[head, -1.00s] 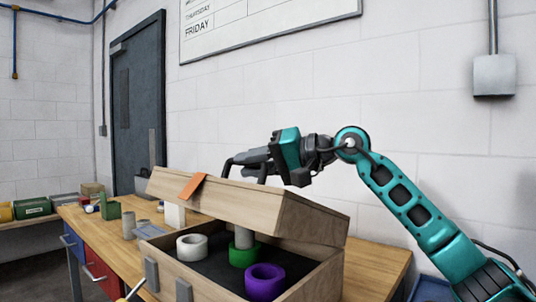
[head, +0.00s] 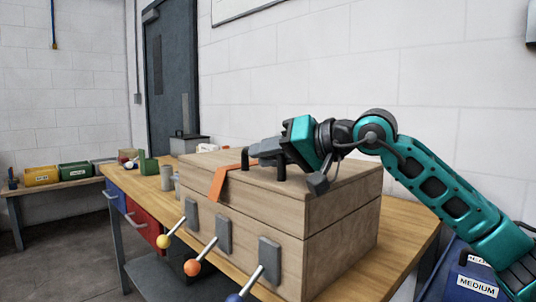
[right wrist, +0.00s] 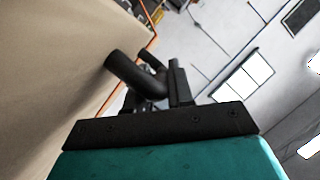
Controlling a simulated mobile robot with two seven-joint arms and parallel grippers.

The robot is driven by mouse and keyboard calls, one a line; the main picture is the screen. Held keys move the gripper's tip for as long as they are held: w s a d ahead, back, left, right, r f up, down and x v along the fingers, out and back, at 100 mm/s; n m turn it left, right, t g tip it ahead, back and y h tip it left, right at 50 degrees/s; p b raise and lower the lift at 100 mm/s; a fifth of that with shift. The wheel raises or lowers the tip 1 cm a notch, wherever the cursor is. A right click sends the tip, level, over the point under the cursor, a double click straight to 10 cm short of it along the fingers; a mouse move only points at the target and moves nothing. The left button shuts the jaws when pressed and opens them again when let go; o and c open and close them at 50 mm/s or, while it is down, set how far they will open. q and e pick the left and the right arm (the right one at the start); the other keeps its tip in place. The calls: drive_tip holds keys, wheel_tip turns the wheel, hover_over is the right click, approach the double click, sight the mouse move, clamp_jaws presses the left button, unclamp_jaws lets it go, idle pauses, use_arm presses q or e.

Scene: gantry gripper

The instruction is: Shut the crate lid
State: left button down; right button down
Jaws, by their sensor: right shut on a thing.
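The wooden crate (head: 340,250) stands on the workbench. Its lid (head: 340,198) lies level on the crate body, with only a thin seam between them, and hides the inside. An orange strap (head: 219,183) hangs over the lid's front edge. My right gripper (head: 264,158) is over the lid top, shut on the black lid handle (head: 280,171). In the right wrist view the curved black handle (right wrist: 128,73) is beside the finger, with the tan lid surface at left. My left gripper is not in view.
Levers with yellow (head: 163,241), orange (head: 192,267) and blue knobs stick out before the crate's grey front plates (head: 224,236). Small cups (head: 167,178) and a green holder (head: 148,165) stand left of the crate. A blue bin (head: 478,280) is at lower right.

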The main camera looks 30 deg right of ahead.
drive_tip(key=shift+s+a+f, duration=0.1)
drive_tip(key=shift+a+f, duration=0.2)
drive_tip(key=shift+f, duration=0.25)
drive_tip(key=c, duration=1.4)
unclamp_jaws()
drive_tip(key=o, duration=0.3)
drive_tip(key=shift+r, duration=0.1)
drive_tip(key=shift+s+d, duration=0.1)
drive_tip(key=shift+d, duration=0.05)
drive_tip(key=shift+s+d+r, duration=0.1)
drive_tip(key=shift+s+d, duration=0.05)
drive_tip(key=shift+d, duration=0.05)
use_arm(q)
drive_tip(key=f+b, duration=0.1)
drive_tip(key=b, duration=0.2)
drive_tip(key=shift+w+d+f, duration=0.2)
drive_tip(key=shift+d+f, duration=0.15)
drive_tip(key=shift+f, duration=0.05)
use_arm(e)
drive_tip(key=v, duration=1.2)
drive_tip(key=shift+s+r, duration=0.15)
drive_tip(key=shift+r, duration=0.05)
